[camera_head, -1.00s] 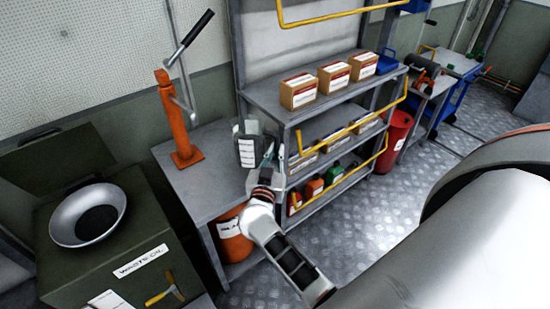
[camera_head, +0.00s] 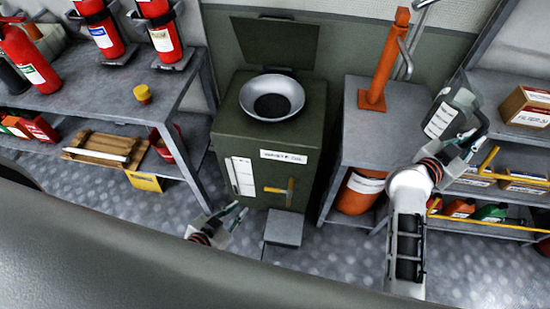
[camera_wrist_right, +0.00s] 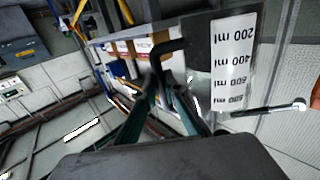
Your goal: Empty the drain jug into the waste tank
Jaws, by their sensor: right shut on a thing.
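The drain jug (camera_head: 456,112), dark grey with a white label, is held by its handle in my right gripper (camera_head: 462,142) at the right of the head view. In the right wrist view, the jug (camera_wrist_right: 235,65) shows a ml scale, and the fingers (camera_wrist_right: 165,100) close on its black handle. The jug's contents are hidden. The green waste tank (camera_head: 232,138) stands in the middle, lid raised, with a round metal funnel (camera_head: 290,92) on top. The jug is well to the right of the funnel. My left gripper (camera_head: 235,214) is low before the tank, empty, its fingers apart.
An orange hand pump (camera_head: 382,65) stands on a grey bench between tank and jug. A shelf with boxes (camera_head: 527,107) is close to the right of the jug. A bench with fire extinguishers (camera_head: 100,35) is at the left. A grey step (camera_head: 284,228) sits before the tank.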

